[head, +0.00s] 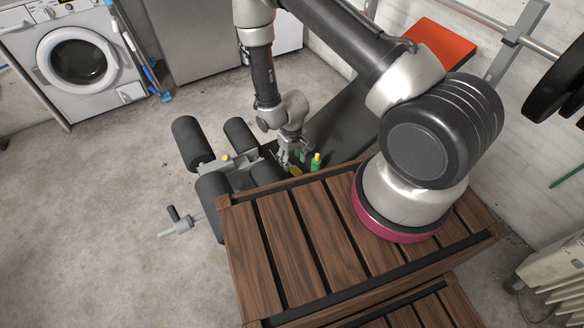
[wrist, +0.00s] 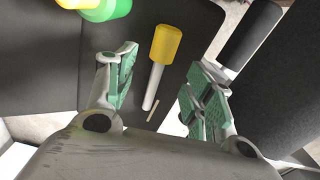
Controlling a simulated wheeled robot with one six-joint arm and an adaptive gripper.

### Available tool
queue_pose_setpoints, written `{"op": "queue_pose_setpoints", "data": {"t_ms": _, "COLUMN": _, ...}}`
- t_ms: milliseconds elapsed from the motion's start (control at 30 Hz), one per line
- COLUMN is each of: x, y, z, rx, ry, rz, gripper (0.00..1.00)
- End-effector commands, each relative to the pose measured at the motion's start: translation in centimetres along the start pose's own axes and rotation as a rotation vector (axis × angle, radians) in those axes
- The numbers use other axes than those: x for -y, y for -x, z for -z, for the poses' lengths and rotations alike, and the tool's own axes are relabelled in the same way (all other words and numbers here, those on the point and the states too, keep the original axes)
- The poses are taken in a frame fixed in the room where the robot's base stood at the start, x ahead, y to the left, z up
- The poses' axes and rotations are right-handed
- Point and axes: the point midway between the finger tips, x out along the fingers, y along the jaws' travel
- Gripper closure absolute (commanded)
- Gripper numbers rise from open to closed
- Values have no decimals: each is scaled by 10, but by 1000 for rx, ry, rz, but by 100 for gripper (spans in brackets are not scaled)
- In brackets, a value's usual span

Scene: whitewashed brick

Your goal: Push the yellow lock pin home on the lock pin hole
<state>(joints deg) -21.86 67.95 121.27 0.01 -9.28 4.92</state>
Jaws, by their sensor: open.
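The yellow lock pin (wrist: 165,44) has a thick yellow grip and a thin pale metal shaft. In the wrist view it lies over a dark pad, its shaft pointing down toward my gripper. In the head view a small yellow piece beside my gripper (head: 289,160) appears to be this pin (head: 296,170). My gripper is open and empty, its green-padded fingers (wrist: 164,82) apart on either side of the shaft. I see no contact with the pin. I cannot make out the lock pin hole; a yellow knob (head: 225,157) sits on the bench's metal frame.
A green bottle with a yellow top (head: 316,162) stands close to my gripper, also at the wrist view's top left (wrist: 103,8). Black foam rollers (head: 192,142) flank the bench frame. A slatted wooden crate (head: 290,250) is in front. The floor at left is clear.

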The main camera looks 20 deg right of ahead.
Motion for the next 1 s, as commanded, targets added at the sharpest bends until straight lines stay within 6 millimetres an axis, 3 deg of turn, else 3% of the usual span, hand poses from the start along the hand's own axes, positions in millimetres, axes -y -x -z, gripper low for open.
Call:
{"op": "queue_pose_setpoints", "data": {"t_ms": 200, "x": -1, "y": -35, "z": 0, "rx": 3, "ry": 0, "rz": 0, "gripper": 47}}
{"op": "queue_pose_setpoints", "data": {"t_ms": 500, "x": -1, "y": -42, "z": 1, "rx": 1, "ry": 0, "rz": 0, "gripper": 47}}
{"op": "queue_pose_setpoints", "data": {"t_ms": 567, "x": -1, "y": -42, "z": 1, "rx": 1, "ry": 0, "rz": 0, "gripper": 54}}
{"op": "queue_pose_setpoints", "data": {"t_ms": 800, "x": -1, "y": -42, "z": 1, "rx": 1, "ry": 0, "rz": 0, "gripper": 98}}
{"op": "queue_pose_setpoints", "data": {"t_ms": 1000, "x": -1, "y": -42, "z": 1, "rx": 1, "ry": 0, "rz": 0, "gripper": 100}}
